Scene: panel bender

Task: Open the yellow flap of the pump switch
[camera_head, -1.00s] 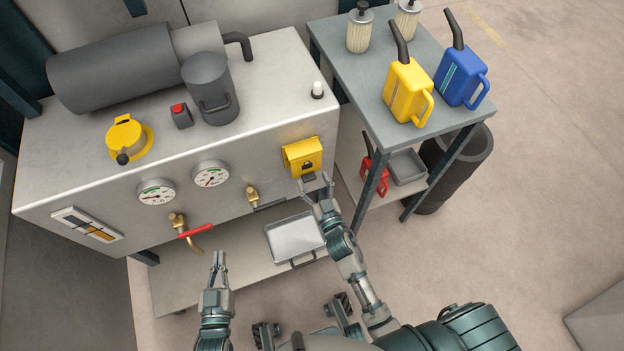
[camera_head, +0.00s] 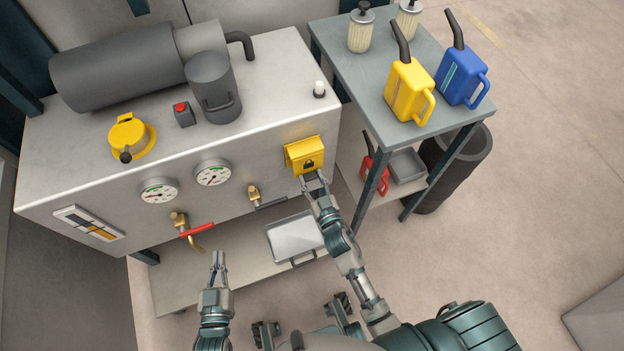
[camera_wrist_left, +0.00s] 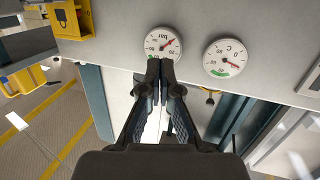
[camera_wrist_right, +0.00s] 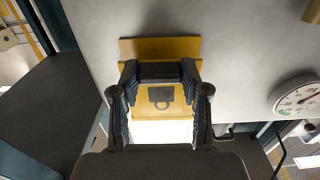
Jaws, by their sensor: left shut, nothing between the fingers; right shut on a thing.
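The yellow flap of the pump switch (camera_head: 307,157), marked with a dark padlock sign, is on the right part of the machine's front panel. It hangs down over the switch, which is hidden. In the right wrist view the flap (camera_wrist_right: 160,98) lies between the two fingers below its yellow mounting plate. My right gripper (camera_head: 313,177) is at the flap's lower edge, shut on it; the gripper (camera_wrist_right: 159,75) fills the middle of its wrist view. My left gripper (camera_head: 218,257) is shut and empty, low in front of the machine, apart from the panel.
Two round gauges (camera_head: 213,173) and brass valves, one with a red handle (camera_head: 197,229), are on the panel left of the flap. A metal tray (camera_head: 296,237) is on the shelf below. A grey side table (camera_head: 440,118) with oil cans stands at the right.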

